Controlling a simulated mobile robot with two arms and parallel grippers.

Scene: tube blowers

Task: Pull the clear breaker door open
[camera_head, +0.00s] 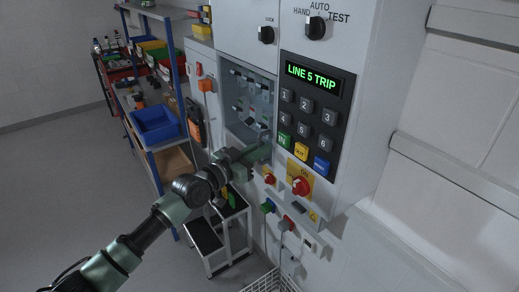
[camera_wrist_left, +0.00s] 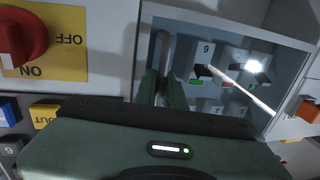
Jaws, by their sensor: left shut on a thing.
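The clear breaker door (camera_head: 248,98) covers a recessed window in the grey cabinet, with several breakers visible behind it. It also shows in the left wrist view (camera_wrist_left: 232,50), where a bright reflection crosses it. It looks closed or nearly so; I cannot tell whether there is a small gap. My left gripper (camera_head: 262,155) is at the door's lower right corner. In the left wrist view its fingers (camera_wrist_left: 163,88) are shut on the upright door handle (camera_wrist_left: 164,50). The gripper body hides the lower part of the door. My right gripper is not in view.
A keypad panel (camera_head: 314,110) reading "LINE 5 TRIP" is right of the door. A red rotary switch (camera_head: 301,187) on a yellow plate sits below it, close to my gripper. Shelves with a blue bin (camera_head: 155,124) stand left. A step stool (camera_head: 218,235) and wire basket (camera_head: 272,283) are below.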

